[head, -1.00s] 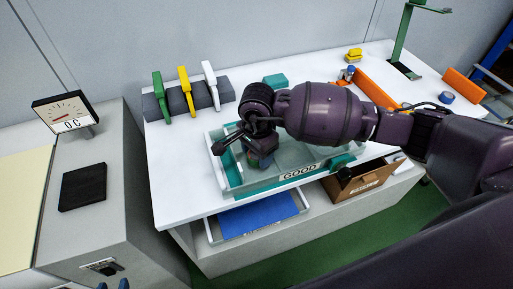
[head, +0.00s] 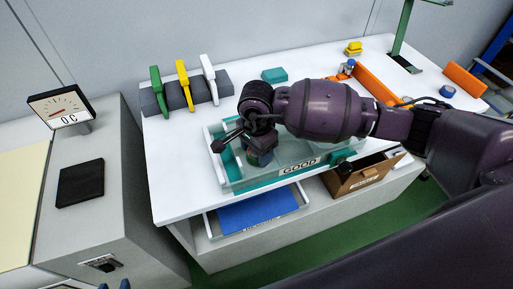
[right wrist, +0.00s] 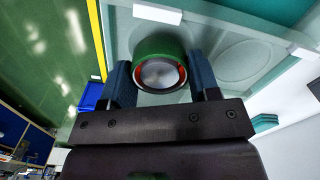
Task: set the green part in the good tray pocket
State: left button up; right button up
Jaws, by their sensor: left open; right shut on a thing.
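The green part (right wrist: 160,48), a short round piece with a red inner ring and silvery middle, sits between the two fingers of my right gripper (right wrist: 162,78). My right gripper is shut on it. In the head view the part (head: 260,158) is mostly hidden under the wrist, over the left side of the clear tray with teal edging, labelled GOOD (head: 300,166). A round pocket (right wrist: 245,60) shows beside the part in the right wrist view. I cannot tell whether the part touches the tray floor. My left gripper (head: 113,286) shows only its blue fingertips, apart and empty, at the bottom edge.
A dark rack (head: 205,92) with green, yellow and white handled pieces stands behind the tray. A teal block (head: 275,75) lies behind my arm. A brown box (head: 365,172) and blue-lined tray (head: 255,212) are below the front edge. A dial scale (head: 62,110) stands left.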

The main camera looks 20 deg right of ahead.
jog(key=shift+f, duration=0.35)
jog(key=shift+f+b, duration=0.3)
jog(key=shift+b, duration=0.1)
jog(key=o, duration=1.2)
